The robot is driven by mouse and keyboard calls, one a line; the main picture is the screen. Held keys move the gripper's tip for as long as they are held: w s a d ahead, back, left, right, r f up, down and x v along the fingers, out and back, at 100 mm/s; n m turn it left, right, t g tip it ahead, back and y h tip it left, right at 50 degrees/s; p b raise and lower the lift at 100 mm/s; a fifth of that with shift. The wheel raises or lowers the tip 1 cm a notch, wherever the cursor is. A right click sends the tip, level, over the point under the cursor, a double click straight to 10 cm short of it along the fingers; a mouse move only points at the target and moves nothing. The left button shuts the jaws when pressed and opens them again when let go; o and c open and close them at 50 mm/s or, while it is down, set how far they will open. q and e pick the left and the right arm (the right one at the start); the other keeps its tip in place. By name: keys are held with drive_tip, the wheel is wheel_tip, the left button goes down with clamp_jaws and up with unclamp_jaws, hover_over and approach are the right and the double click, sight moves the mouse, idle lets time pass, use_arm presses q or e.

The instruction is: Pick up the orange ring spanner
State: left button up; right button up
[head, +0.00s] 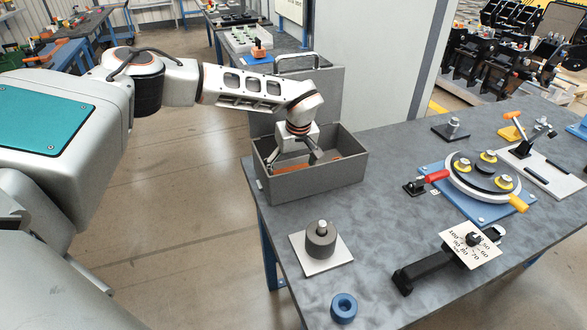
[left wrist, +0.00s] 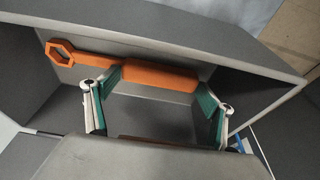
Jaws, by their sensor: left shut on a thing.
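The orange ring spanner (left wrist: 160,82) lies inside a grey open box (head: 312,188), along its wall in the left wrist view. Its ring end is at the left and its thick handle lies between my fingertips. Only a bit of its orange shows in the head view (head: 335,158). My left gripper (head: 296,163) reaches down into the box. In the left wrist view its teal-padded fingers (left wrist: 158,95) stand wide apart, shut on the thick handle lengthwise. The contact is partly hidden. My right gripper is not in view.
The box stands at the table's left edge, its grey lid (head: 325,95) raised behind. A round post on a white plate (head: 320,240), a blue ring (head: 344,307), a dial fixture (head: 470,246) and a turntable fixture (head: 480,180) stand nearby. Bare table lies between them.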

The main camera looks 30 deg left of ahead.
use_arm(q)
wheel_tip(320, 180, up, 20)
drive_tip(key=shift+f, duration=0.15)
idle(0.3)
drive_tip(key=o, duration=0.3)
drive_tip(key=c, duration=0.5)
drive_tip(key=shift+f, duration=0.1)
